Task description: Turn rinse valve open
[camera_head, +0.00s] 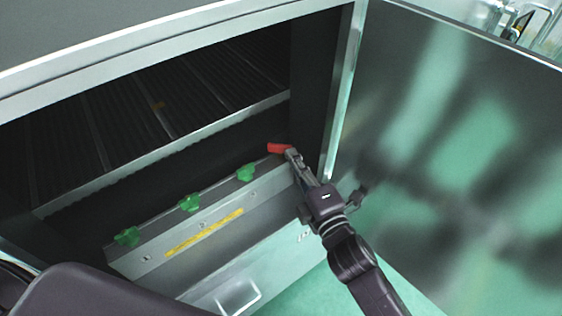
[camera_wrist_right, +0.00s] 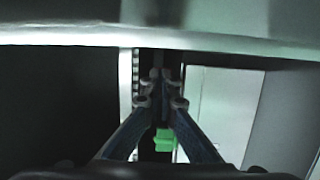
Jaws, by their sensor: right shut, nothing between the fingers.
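A red lever handle (camera_head: 278,148) sits at the right end of the row of green knobs, inside the open cabinet; I take it for the rinse valve. It points left in the head view. My right gripper (camera_head: 293,155) is shut and empty, its fingertips at the right end of the red handle; I cannot tell whether they touch it. In the right wrist view the fingers (camera_wrist_right: 161,78) meet at their tips, and the red handle cannot be made out there. My left gripper is not in view.
Three green knobs (camera_head: 190,203) line the ledge left of the red handle; a green part (camera_wrist_right: 165,140) shows below my fingers in the wrist view. A yellow strip (camera_head: 204,232) marks the front panel. The open door (camera_head: 450,150) stands to the right of my right arm.

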